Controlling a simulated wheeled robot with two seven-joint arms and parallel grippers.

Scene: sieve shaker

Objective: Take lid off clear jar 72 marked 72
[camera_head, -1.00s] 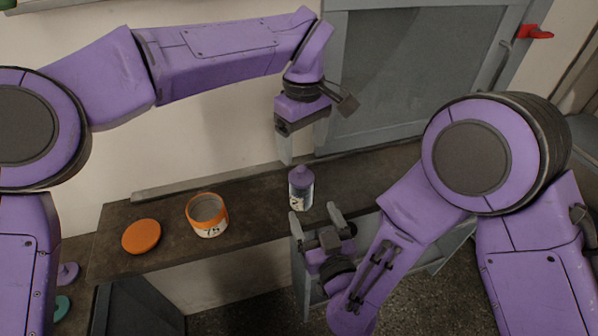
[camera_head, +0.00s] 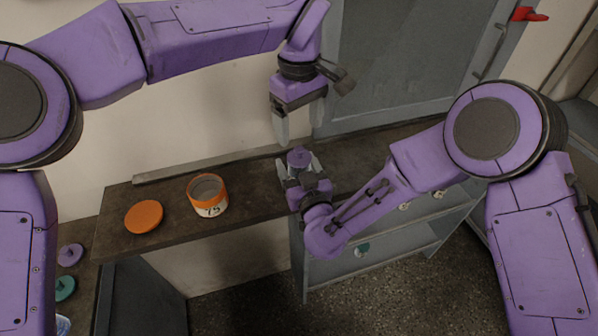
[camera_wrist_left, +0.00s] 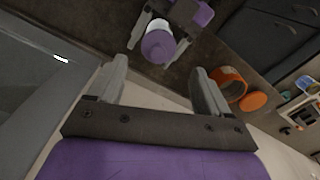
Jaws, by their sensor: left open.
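The clear jar with a purple lid (camera_head: 299,157) stands upright on the dark bench; its number is not readable. In the left wrist view the purple lid (camera_wrist_left: 158,46) and pale jar body are ahead of my left fingers. My left gripper (camera_head: 300,134) is open and empty, pointing down above and behind the jar; it also shows in the left wrist view (camera_wrist_left: 160,68). My right gripper (camera_head: 300,168) is low at the jar, with one finger on each side of the body. Its fingers look spread, with small gaps beside the jar.
An orange-rimmed jar (camera_head: 208,196), open on top, stands left of the purple-lidded jar. An orange lid (camera_head: 144,216) lies farther left on the bench (camera_head: 250,200). A grey cabinet door (camera_head: 400,70) is behind. Grey shelves (camera_head: 380,250) are below at right.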

